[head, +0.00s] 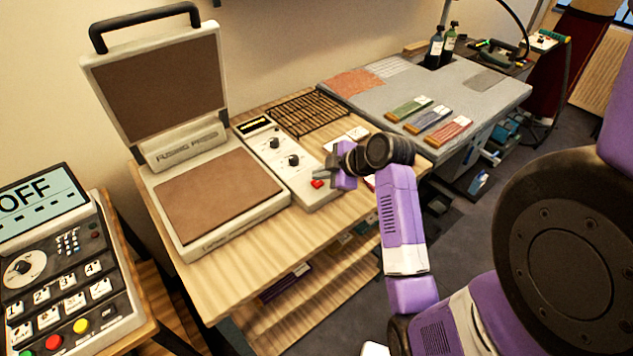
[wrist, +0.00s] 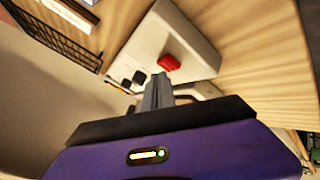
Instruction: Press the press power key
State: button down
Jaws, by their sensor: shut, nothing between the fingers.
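The press power key looks to be the red key (head: 317,184) at the near end of the pale control panel (head: 315,197) beside the fusing press. It also shows in the wrist view, where the red key (wrist: 169,62) stands up from the pale panel (wrist: 192,38). My gripper (head: 326,174) is over that end of the panel, very close to the key. In the wrist view my gripper's (wrist: 158,82) fingers are shut together with nothing between them, and their tips appear just short of the key. I cannot tell whether they touch the panel.
The fusing press (head: 215,200) stands open left of the panel, its lid (head: 160,80) raised. A black wire rack (head: 305,113) lies behind the panel. A keypad unit (head: 65,285) showing OFF is at the lower left. A grey-topped table (head: 440,92) holds several coloured blocks at the right.

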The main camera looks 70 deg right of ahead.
aim_at(320, 184)
jog(key=shift+f+b, duration=0.3)
jog(key=shift+f, duration=0.2)
dwell(0.4)
jog(key=shift+r, duration=0.15)
jog(key=shift+r+p, duration=0.8)
jog(key=shift+p, duration=0.05)
notch_tip(320, 184, up, 6)
jog(key=p, duration=0.5)
dwell(0.6)
